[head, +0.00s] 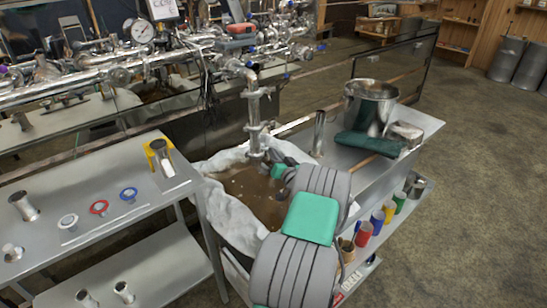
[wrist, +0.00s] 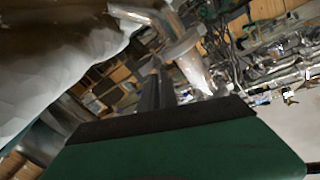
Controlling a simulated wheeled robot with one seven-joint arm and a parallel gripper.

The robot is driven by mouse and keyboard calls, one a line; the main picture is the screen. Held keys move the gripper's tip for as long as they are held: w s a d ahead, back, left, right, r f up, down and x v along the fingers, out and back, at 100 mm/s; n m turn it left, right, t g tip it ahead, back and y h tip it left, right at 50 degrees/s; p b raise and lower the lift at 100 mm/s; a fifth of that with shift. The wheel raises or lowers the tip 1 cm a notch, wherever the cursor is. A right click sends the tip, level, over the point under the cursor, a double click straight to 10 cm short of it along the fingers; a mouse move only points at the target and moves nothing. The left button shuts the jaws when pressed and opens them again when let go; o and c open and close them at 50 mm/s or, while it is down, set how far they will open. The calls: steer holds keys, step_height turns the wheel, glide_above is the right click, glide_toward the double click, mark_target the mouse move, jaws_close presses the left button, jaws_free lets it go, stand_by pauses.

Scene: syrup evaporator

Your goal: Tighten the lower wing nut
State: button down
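A vertical steel pipe (head: 254,112) with clamped joints hangs from the evaporator's pipework over a cloth-lined tub of brown liquid. Its lower joint (head: 257,153) is just above and left of my gripper (head: 272,168), which is mostly hidden behind my arm in the head view. The lower wing nut cannot be made out in either view. In the wrist view, my gripper's dark fingers (wrist: 160,92) point towards a steel pipe end with a flange (wrist: 184,47), close beside it. The view does not show whether they touch it or how far apart they are.
The cloth-lined tub (head: 232,222) lies under the pipe. A steel table (head: 100,190) with loose fittings and coloured rings stands left. A cart (head: 425,122) with a steel pot (head: 371,100) and green cloth (head: 370,145) stands right. Open floor lies far right.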

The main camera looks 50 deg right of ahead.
steer(key=shift+w+a+f+m+p, duration=0.1)
steer(key=shift+f+m, duration=0.55)
steer(key=shift+m, duration=4.4)
steer(key=shift+a+f+m+p, duration=0.15)
steer(key=shift+f+m, duration=0.55)
steer(key=shift+m, duration=4.3)
steer(key=shift+w+a+f+m+p, duration=0.1)
steer(key=shift+f+m, duration=0.55)
steer(key=shift+m, duration=4.4)
steer(key=c, duration=1.6)
jaws_free()
steer(key=shift+s, duration=0.1)
